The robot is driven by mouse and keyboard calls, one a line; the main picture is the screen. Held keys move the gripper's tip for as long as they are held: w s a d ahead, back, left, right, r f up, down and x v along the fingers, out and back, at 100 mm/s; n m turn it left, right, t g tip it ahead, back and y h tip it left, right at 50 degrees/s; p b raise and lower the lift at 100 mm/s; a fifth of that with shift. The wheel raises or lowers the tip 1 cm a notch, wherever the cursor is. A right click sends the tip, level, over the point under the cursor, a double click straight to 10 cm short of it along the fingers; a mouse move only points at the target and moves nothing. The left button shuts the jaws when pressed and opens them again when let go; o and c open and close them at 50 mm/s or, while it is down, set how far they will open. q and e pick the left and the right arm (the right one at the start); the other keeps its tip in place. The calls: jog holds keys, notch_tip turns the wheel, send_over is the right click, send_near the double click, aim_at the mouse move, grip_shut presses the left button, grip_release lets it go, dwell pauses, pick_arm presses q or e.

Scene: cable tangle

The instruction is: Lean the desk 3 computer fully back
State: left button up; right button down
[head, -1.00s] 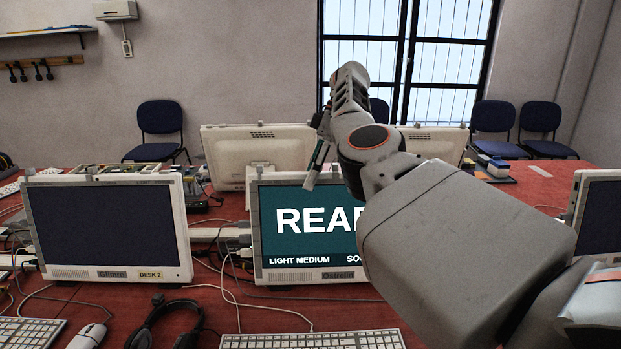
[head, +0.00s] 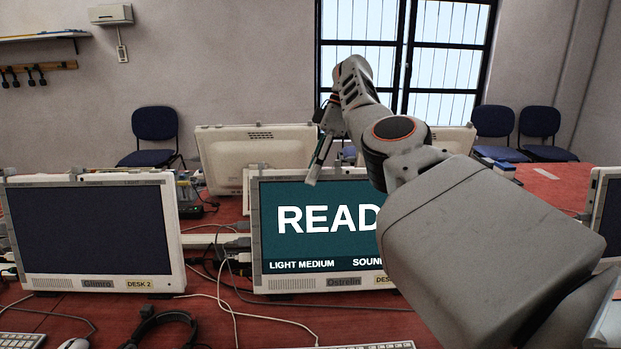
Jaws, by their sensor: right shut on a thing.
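The computer in the middle (head: 310,250) stands on the red desk. Its teal screen reads "READ", with "LIGHT MEDIUM" and part of "SOUND" below. Its yellow desk label starts with "DE", and my right arm hides the rest, along with the screen's right part. The computer looks roughly upright. My left gripper is not in view.
The desk 2 computer (head: 95,235) stands to the left with a dark screen. Another (head: 606,215) is at the right edge. Behind are pale computer backs (head: 258,150). Cables, a headset (head: 160,325) and a keyboard (head: 380,346) lie in front on the red desk (head: 230,325).

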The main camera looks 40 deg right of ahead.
jog(key=shift+d+f, duration=0.15)
jog(key=c, duration=1.8)
grip_release()
jog(key=shift+o, duration=0.9)
jog(key=shift+w+d+f, duration=0.1)
jog(key=shift+w+f, duration=0.2)
jog(key=shift+w, duration=0.05)
jog(key=shift+s+r, duration=0.15)
jog(key=shift+r, duration=0.05)
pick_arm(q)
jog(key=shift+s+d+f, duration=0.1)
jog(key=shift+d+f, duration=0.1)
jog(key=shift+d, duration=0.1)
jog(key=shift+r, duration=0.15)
